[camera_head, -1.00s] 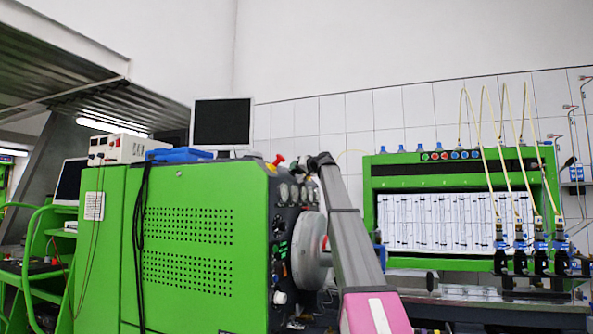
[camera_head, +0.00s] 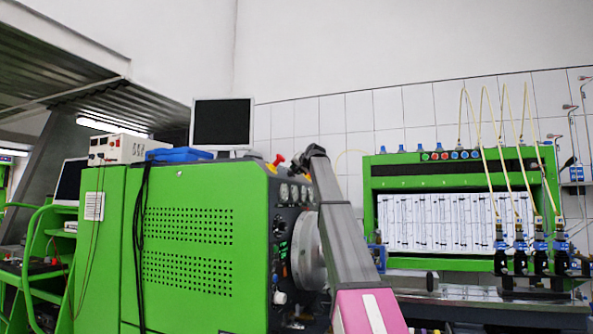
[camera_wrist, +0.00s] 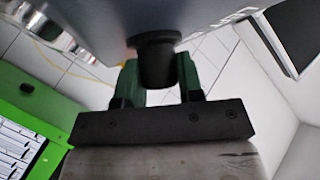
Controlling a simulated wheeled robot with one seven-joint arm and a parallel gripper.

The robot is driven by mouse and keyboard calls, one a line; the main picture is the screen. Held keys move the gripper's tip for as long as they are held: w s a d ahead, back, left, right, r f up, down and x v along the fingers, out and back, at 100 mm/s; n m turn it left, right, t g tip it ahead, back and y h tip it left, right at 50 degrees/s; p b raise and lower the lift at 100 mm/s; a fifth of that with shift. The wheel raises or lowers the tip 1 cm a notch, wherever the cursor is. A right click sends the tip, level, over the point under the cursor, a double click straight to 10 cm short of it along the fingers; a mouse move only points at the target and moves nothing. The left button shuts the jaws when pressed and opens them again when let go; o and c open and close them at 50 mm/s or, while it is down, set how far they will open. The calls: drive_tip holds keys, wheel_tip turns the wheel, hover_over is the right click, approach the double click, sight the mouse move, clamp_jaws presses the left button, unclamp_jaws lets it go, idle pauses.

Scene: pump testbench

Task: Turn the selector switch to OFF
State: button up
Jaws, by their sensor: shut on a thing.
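The selector switch, a round black knob (camera_wrist: 155,58), stands out from the grey panel face (camera_wrist: 110,18) at the top of the wrist view. My gripper (camera_wrist: 156,76) has its two green fingers on either side of the knob, shut on it. The knob's pointer and its OFF mark cannot be made out. Pale lettering on the panel is too blurred to read. In the head view my arm rises in front of the dark control panel (camera_head: 283,225) on the green testbench (camera_head: 190,240); my gripper and the switch cannot be made out there.
The dark panel carries gauges (camera_head: 284,192), a red mushroom button (camera_head: 279,160) and a large grey disc (camera_head: 308,250) close to my arm. A green rack with hoses (camera_head: 455,262) stands at the right.

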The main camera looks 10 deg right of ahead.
drive_tip(key=o, duration=0.9)
drive_tip(key=v, duration=1)
drive_tip(key=shift+s+d+r, duration=0.1)
drive_tip(key=shift+s+r, duration=0.05)
drive_tip(key=shift+s, duration=0.2)
